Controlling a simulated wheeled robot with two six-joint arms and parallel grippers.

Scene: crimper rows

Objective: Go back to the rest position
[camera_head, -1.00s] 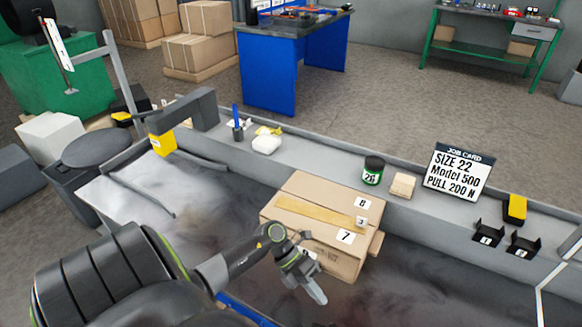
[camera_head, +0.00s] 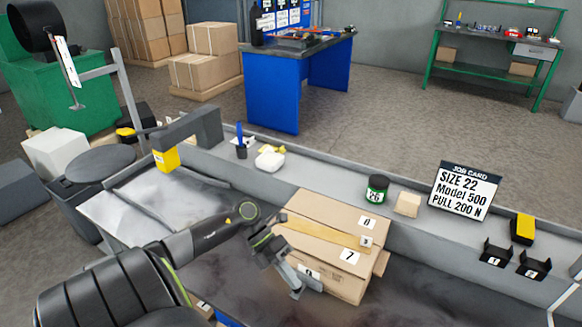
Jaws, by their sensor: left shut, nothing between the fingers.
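My left gripper (camera_head: 304,288) is shut and empty. It hangs in front of the left part of the cardboard box (camera_head: 325,222), which carries number labels such as 7, and it hides part of the box's front. I cannot tell whether it touches the box. My left arm comes in from the lower left over the dark bench top (camera_head: 225,255). My right gripper is not in view.
Along the bench's back ledge stand a green-labelled jar (camera_head: 376,188), a tan block (camera_head: 407,204) and a job card (camera_head: 464,191). Two black holders (camera_head: 496,253) and a yellow-and-black item (camera_head: 522,228) are at the right. The bench left of the box looks fairly clear.

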